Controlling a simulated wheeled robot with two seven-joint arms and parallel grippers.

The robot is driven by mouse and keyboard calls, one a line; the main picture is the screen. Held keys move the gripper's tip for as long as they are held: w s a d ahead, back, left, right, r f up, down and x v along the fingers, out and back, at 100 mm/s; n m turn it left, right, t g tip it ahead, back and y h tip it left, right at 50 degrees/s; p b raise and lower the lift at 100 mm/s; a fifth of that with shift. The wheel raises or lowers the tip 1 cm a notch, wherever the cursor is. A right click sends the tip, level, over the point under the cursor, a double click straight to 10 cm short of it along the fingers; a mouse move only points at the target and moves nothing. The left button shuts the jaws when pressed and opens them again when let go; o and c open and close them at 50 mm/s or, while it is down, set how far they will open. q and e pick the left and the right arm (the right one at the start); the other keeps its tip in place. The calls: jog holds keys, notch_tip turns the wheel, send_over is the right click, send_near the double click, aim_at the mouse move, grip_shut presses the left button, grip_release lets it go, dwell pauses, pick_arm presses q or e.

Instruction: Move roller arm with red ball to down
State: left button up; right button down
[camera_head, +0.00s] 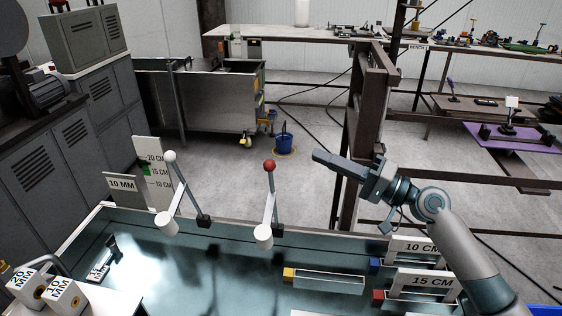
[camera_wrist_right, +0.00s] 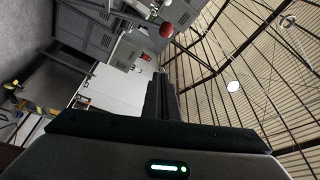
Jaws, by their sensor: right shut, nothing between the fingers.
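The roller arm with the red ball (camera_head: 269,165) stands up near the middle of the head view, its thin pale lever rising from a white roller (camera_head: 263,235) and a dark bracket at the tank's back edge. The red ball also shows at the top of the right wrist view (camera_wrist_right: 166,30). My right gripper (camera_head: 318,158) is shut and empty, to the right of the red ball and apart from it, at about its height in the picture. In the wrist view its dark fingers (camera_wrist_right: 162,95) are together. My left gripper is not in view.
A matching roller arm with a white ball (camera_head: 169,156) stands up to the left. The teal tank (camera_head: 190,270) lies below, with labelled plates such as 10 CM (camera_head: 421,247) at right. A brown metal post (camera_head: 368,120) rises behind my right gripper.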

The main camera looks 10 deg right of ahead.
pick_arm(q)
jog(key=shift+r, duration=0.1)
pick_arm(e)
jog(key=shift+a, duration=0.1)
